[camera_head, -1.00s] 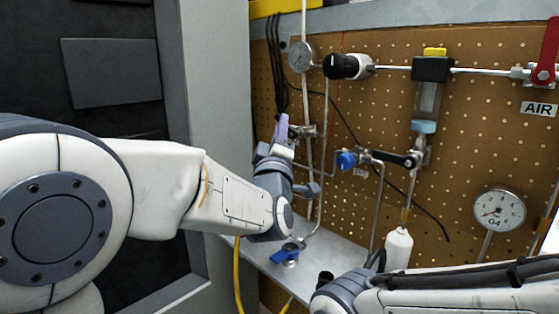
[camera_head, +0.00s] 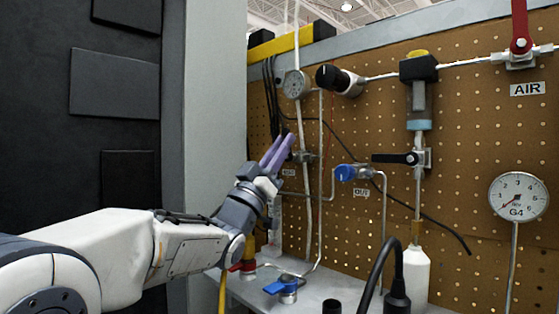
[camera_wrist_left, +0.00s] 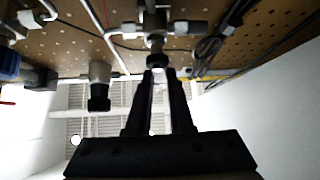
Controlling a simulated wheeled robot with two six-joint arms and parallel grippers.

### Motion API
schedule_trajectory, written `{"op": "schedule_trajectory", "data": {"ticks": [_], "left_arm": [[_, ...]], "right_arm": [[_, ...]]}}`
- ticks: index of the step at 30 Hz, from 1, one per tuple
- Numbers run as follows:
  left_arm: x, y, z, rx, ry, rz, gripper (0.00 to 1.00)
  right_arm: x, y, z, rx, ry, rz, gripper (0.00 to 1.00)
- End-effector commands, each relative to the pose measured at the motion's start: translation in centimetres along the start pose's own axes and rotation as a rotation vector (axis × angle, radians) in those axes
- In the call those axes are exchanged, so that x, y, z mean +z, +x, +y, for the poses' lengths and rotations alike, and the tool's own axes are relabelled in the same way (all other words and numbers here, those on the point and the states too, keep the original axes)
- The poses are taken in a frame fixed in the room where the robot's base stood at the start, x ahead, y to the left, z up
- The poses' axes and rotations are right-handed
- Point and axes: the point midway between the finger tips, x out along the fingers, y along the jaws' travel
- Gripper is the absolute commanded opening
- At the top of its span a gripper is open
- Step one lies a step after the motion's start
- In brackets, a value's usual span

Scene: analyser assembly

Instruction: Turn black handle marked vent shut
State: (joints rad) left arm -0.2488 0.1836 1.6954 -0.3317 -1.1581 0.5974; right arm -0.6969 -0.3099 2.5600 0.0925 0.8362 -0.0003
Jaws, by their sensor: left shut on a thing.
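My left gripper (camera_head: 284,146) has purple fingers pointing up and right at a small valve (camera_head: 305,157) on a thin vertical pipe, left on the pegboard. A small label (camera_head: 289,172) sits just below the fingertips; its lettering is too small to read surely. In the left wrist view the dark fingers (camera_wrist_left: 158,76) are close together, with their tips on a small black handle (camera_wrist_left: 157,59) at the valve. The fingers hide most of the handle, so its angle is hard to tell. My right gripper is not in view.
A blue knob (camera_head: 346,173) and a valve with another black handle (camera_head: 395,158) are to the right. A red handle (camera_head: 520,30) is at upper right, gauge G4 (camera_head: 518,196) below. A blue-handled valve (camera_head: 283,287) and white bottle (camera_head: 415,275) stand on the shelf.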

Motion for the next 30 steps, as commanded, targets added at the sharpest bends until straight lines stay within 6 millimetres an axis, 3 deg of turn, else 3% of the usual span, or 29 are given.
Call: {"op": "schedule_trajectory", "data": {"ticks": [7,24,25,27,30], "left_arm": [[0.2,-0.09,0.14,0.064,0.065,-0.003,0.0],[0.1,0.02,0.28,0.085,0.085,-0.003,0.0],[0.1,0.02,0.29,0.085,0.085,-0.003,0.27],[0.09,0.02,0.29,0.085,0.085,-0.002,0.5],[0.07,0.02,0.27,0.085,0.084,-0.002,0.5]], "right_arm": [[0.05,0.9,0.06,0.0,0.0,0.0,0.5],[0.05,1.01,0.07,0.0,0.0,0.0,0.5],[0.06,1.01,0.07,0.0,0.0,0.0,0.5],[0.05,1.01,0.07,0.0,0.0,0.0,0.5],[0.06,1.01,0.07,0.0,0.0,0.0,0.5]]}}
